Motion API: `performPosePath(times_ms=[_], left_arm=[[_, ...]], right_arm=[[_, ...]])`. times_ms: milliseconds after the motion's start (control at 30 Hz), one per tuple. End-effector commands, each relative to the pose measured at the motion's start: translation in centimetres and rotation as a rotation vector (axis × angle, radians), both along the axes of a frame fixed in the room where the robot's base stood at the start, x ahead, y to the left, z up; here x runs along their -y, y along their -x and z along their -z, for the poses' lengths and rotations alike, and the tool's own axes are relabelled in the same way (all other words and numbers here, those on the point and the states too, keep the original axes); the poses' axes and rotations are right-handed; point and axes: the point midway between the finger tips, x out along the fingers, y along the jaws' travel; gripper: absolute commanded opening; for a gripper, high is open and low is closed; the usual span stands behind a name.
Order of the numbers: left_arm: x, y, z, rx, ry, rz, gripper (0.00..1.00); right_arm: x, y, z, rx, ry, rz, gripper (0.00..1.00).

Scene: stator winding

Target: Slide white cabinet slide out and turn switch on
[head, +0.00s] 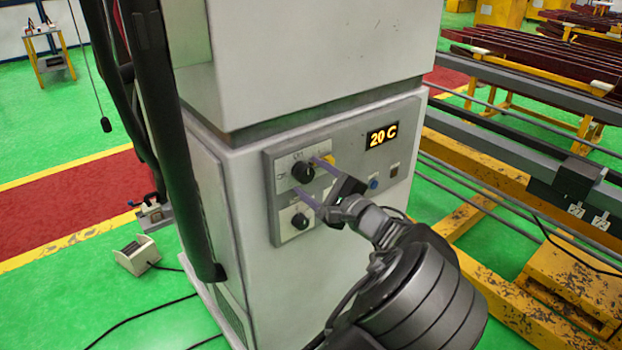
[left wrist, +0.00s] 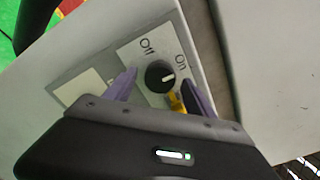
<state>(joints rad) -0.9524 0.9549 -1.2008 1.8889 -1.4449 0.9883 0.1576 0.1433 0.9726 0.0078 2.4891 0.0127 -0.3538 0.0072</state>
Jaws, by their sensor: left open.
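The white cabinet (head: 330,120) stands in the middle of the head view, its upper block above a grey control panel (head: 345,160). I cannot tell which part is the slide. A black rotary switch (head: 303,172) is on the panel's upper left; the left wrist view shows this switch (left wrist: 160,76) between "Off" and "On" labels, with a light mark on its right side. My left gripper (head: 312,181) is open at the panel. Its purple fingertips (left wrist: 160,88) are on either side of the switch; contact is unclear. My right gripper is not in view.
A second black knob (head: 300,221) sits below the switch. A yellow part (left wrist: 176,101) is beside the switch near one finger. The panel has a lit "20 C" display (head: 382,135) and a blue button (head: 374,183). Yellow-framed racks (head: 480,190) stand to the right.

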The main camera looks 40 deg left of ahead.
Motion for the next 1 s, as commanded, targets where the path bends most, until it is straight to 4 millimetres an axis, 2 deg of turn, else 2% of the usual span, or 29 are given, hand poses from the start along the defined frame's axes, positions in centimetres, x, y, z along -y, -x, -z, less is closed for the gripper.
performPosePath(times_ms=[400,500,1000], left_arm=[[5.9,1.7,0.3,0.000,0.002,0.004,0.63],[6.8,2.0,0.2,0.000,0.001,0.003,0.63],[7.1,2.2,0.1,-0.001,0.001,0.000,0.63]], right_arm=[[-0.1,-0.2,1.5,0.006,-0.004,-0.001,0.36],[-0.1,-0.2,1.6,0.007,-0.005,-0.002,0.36],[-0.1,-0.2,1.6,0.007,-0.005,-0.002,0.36]])
